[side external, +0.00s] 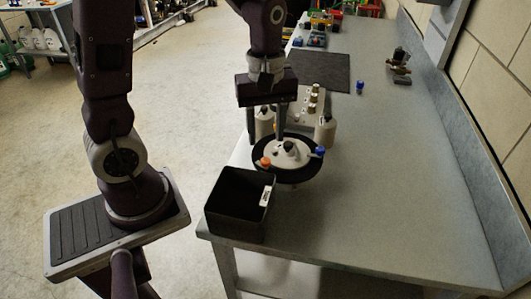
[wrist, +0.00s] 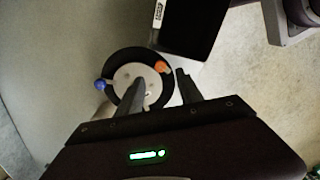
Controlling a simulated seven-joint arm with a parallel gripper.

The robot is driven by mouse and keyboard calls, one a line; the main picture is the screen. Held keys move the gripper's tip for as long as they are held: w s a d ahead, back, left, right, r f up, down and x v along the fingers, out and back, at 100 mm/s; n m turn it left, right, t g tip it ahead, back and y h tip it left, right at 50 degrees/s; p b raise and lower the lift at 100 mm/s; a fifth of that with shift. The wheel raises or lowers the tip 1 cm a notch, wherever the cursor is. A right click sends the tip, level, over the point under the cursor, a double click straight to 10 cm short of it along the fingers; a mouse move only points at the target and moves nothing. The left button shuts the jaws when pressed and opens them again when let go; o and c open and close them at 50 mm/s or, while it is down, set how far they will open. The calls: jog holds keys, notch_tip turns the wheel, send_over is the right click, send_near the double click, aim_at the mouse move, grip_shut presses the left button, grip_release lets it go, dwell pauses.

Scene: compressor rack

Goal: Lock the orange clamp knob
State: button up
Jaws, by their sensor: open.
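The orange clamp knob (side external: 265,162) sits on the left front edge of a round black-rimmed plate (side external: 293,180) with a pale centre. It also shows in the wrist view (wrist: 161,66), at the upper right of the disc. A blue knob (side external: 320,151) is on the opposite side of the plate, and it is at the left of the disc in the wrist view (wrist: 100,85). My gripper (side external: 264,132) is open and empty, pointing down above the plate. In the wrist view its fingers (wrist: 160,83) are apart, near the orange knob but lower in the picture. No contact with the knob shows.
A black open bin (side external: 222,222) stands close in front of the plate. White bottle-like parts (side external: 325,130) and a block with brass fittings (side external: 313,100) stand behind it. A dark mat (side external: 320,72) lies further back. The bench (side external: 410,190) is clear to the right.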

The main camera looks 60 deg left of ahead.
aim_at(265, 160)
notch_tip(265, 160, down, 7)
jog(key=shift+r, duration=0.2)
jog(key=shift+c, duration=0.4)
grip_shut()
